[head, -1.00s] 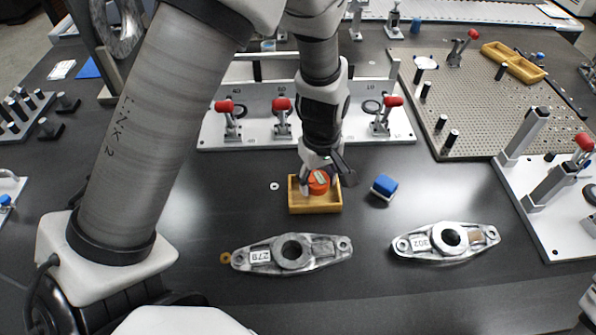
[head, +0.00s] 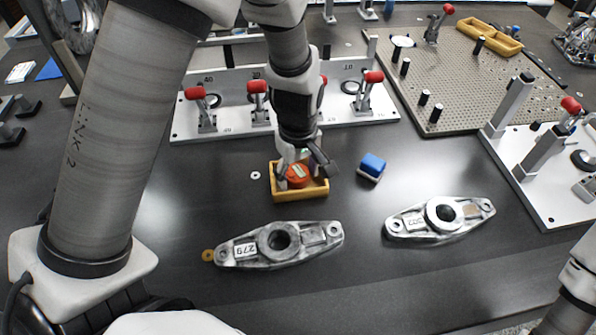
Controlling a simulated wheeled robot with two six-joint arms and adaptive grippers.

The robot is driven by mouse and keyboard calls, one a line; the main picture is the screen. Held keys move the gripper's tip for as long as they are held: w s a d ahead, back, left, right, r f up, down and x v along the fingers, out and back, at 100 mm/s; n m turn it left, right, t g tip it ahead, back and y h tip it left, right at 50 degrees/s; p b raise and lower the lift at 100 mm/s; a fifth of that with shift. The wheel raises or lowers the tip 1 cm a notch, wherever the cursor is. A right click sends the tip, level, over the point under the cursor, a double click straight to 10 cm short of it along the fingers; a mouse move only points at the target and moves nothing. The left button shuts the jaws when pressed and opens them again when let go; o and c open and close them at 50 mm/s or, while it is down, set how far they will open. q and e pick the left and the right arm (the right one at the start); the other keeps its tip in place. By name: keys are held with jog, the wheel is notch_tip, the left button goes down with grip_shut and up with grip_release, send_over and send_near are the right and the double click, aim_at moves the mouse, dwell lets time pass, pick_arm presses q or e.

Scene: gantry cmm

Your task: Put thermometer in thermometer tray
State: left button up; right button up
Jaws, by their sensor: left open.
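The thermometer appears to be the round orange-red device (head: 297,176) with a small pale display. It sits inside the small yellow wooden tray (head: 313,196), in the middle of the table. My left gripper (head: 302,168) comes down from above and is open, with its fingers at the device and over the tray. The fingers partly hide the device and the tray's back wall. My right gripper is not in view; only part of my right arm shows at the lower right edge.
A blue block (head: 372,165) lies right of the tray. Two metal castings, one labelled 279 (head: 279,244) and one at the right (head: 440,217), lie in front. A clamp plate with red-handled clamps (head: 225,121) stands behind. A perforated plate (head: 477,87) is at back right.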

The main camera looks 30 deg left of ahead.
aim_at(298, 173)
pick_arm(q)
notch_tip(298, 173, up, 12)
jog(key=p, duration=0.3)
jog(key=shift+r, duration=0.15)
